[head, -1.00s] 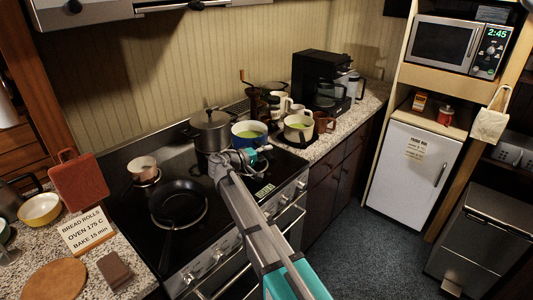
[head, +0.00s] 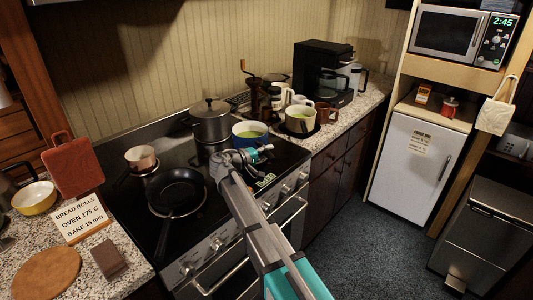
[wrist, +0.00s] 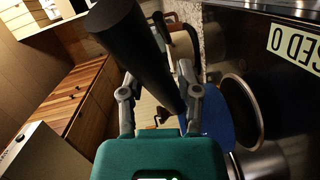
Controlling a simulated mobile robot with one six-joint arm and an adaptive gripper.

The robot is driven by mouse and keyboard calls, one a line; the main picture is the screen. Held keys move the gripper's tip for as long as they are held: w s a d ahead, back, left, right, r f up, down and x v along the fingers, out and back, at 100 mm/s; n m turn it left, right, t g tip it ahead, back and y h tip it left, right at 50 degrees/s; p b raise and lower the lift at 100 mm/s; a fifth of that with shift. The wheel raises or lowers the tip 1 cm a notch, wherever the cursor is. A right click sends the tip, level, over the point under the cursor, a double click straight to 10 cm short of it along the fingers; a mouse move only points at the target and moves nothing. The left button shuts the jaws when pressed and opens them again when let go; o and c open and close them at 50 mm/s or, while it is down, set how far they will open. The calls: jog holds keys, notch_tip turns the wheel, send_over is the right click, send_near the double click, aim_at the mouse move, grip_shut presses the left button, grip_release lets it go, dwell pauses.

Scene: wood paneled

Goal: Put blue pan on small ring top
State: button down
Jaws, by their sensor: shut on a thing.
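The blue pan (head: 249,134), with green contents, is at the right side of the stovetop, just right of the lidded steel pot (head: 211,124). My gripper (head: 262,153) is at its near side. In the wrist view my gripper (wrist: 160,98) is shut on the pan's thick dark handle (wrist: 145,50), and part of the blue wall (wrist: 214,118) shows beyond the right finger. A pale ring outline (wrist: 262,118) shows on the black stovetop beside the pan in that view. I cannot tell whether the pan touches the stovetop.
A black frying pan (head: 178,189) and a small copper pot (head: 142,158) occupy the stove's left side. A cream pot with green contents (head: 300,119) stands on the counter to the right, near mugs and a coffee maker (head: 318,72). My arm hides part of the stove front.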

jog(key=shift+f+b, duration=1.1)
jog(key=shift+f, duration=0.2)
jog(key=shift+f+b, duration=0.3)
jog(key=shift+c, duration=1.2)
grip_release()
jog(key=shift+o, duration=1.2)
jog(key=shift+s, duration=0.15)
